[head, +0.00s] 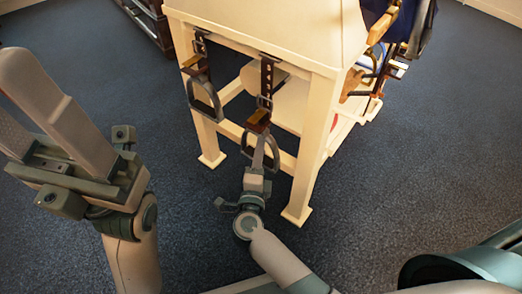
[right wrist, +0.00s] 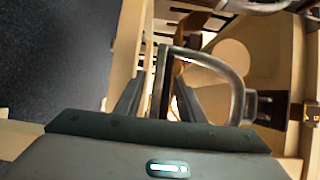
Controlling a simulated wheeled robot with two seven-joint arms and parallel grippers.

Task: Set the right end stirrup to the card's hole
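The right end stirrup (head: 274,151) hangs low on its dark holed strap (head: 266,80) at the end of a cream wooden stand, below a brown piece (head: 258,121). My right gripper (head: 261,158) is at this stirrup. In the right wrist view the stirrup's metal arch (right wrist: 238,72) shows, and one straight bar stands between my right fingers (right wrist: 160,88). The fingers look apart, with a narrow gap beside the bar. The left end stirrup (head: 206,100) hangs higher on a shorter strap. My left gripper (head: 32,125) is open and empty, away from the stand. I cannot make out a card.
The cream stand (head: 312,140) has legs on both sides of the hanging stirrups and a low crossbar. More tack (head: 385,65) hangs on its right side. A dark rack (head: 148,22) stands at the back left. The blue-grey floor is clear around the stand's left.

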